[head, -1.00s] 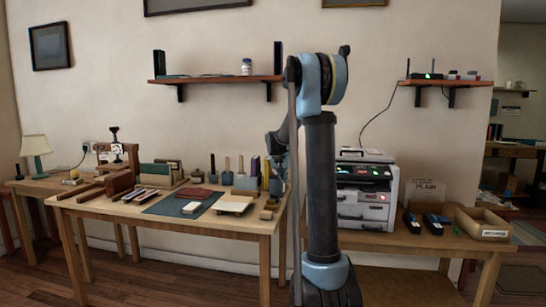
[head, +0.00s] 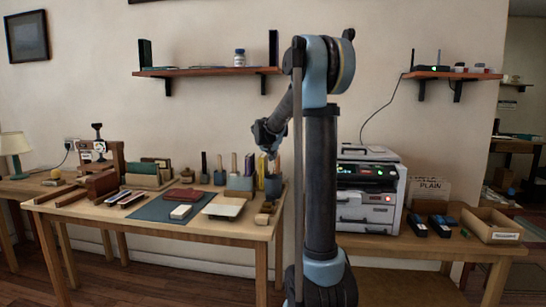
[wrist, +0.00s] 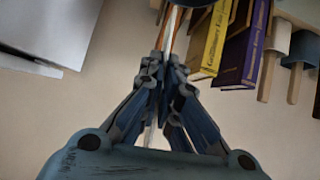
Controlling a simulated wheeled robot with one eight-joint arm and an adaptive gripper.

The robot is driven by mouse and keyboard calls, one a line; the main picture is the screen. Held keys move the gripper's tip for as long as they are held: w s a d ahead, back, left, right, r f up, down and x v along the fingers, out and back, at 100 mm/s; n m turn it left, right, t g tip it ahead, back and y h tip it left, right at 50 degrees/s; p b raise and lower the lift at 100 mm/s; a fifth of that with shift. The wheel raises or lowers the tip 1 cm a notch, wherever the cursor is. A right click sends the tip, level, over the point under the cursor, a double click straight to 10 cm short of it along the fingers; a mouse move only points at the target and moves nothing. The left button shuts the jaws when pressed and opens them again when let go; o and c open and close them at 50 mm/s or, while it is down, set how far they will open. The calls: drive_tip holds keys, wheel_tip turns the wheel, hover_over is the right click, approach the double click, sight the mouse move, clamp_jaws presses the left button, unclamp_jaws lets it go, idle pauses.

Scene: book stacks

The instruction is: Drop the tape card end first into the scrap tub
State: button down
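My gripper (wrist: 165,70) shows in the wrist view with its fingers drawn together at the tips. A thin pale strip (wrist: 172,28) runs out from between the fingertips and looks like the tape card seen edge-on; its label is not readable. In the head view my gripper (head: 270,145) is over the table's back right corner, just above a dark blue round tub (head: 273,186). This tub may be the scrap tub; its dark rim shows at the top of the wrist view (wrist: 195,3). The strip's far end is hidden or out of frame, so I cannot tell if it is inside the tub.
A yellow book (wrist: 211,40) and a purple book (wrist: 242,50) stand close right of my fingers. Wooden-handled tools (wrist: 295,75) are beyond them. A cream tray (head: 224,207) and dark mat (head: 172,207) lie in front. The printer (head: 367,190) is at right.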

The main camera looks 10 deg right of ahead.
wheel_tip(320, 180, down, 9)
drive_tip(key=shift+f, duration=0.15)
idle(0.7)
drive_tip(key=c, duration=1.7)
unclamp_jaws()
drive_tip(key=shift+a+r, duration=0.1)
drive_tip(key=shift+r, duration=4.9)
